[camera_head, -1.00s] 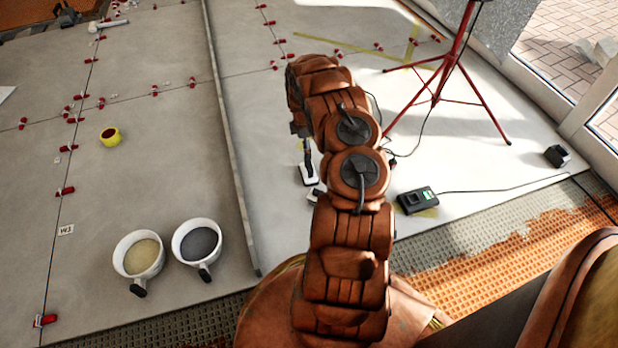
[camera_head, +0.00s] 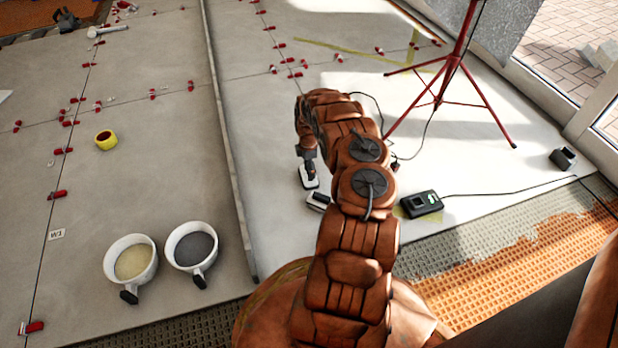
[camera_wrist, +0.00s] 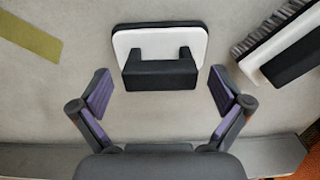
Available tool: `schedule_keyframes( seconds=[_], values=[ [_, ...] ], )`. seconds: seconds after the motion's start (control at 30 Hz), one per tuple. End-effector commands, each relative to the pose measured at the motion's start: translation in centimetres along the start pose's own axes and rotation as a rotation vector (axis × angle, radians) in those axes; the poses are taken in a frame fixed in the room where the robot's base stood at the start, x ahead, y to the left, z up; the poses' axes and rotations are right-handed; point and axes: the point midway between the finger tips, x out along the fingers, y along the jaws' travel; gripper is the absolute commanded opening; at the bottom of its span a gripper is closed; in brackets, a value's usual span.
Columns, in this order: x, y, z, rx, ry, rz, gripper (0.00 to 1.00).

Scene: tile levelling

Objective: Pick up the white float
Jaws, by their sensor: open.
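The white float (camera_wrist: 124,50) lies flat on the floor at the top middle of the wrist view, with its black handle (camera_wrist: 160,72) on top. In the head view the float (camera_head: 309,183) sits below the end of my arm, partly covered. My gripper (camera_wrist: 160,92) is open, with one purple-padded finger to each side, just short of the handle and lined up with it. Nothing is between the fingers but the near part of the handle's view; whether they touch it cannot be told, though a gap shows on both sides.
A second white-and-black tool with a ridged edge (camera_wrist: 285,45) lies close to the right of the float. A black charger (camera_head: 419,203) with a cable and a red tripod (camera_head: 455,62) stand farther right. Two buckets (camera_head: 131,262) stand left, past a long metal strip (camera_head: 226,150).

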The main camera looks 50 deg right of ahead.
Motion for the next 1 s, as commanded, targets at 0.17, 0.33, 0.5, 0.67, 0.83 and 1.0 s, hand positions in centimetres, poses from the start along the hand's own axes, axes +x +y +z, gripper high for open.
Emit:
schedule_keyframes(
  seconds=[0.17,0.33,0.5,0.67,0.83,1.0],
  values=[
    [2.7,-0.1,0.2,0.001,0.000,-0.001,1.00],
    [2.9,-0.1,0.2,0.002,0.000,-0.001,1.00],
    [2.8,-0.1,0.2,0.001,0.000,-0.002,0.94],
    [2.8,-0.1,0.2,0.001,0.000,-0.002,0.77],
    [2.8,-0.1,0.2,0.001,0.000,-0.002,0.59],
    [2.8,-0.1,0.2,0.001,0.000,-0.003,0.42]
  ],
)
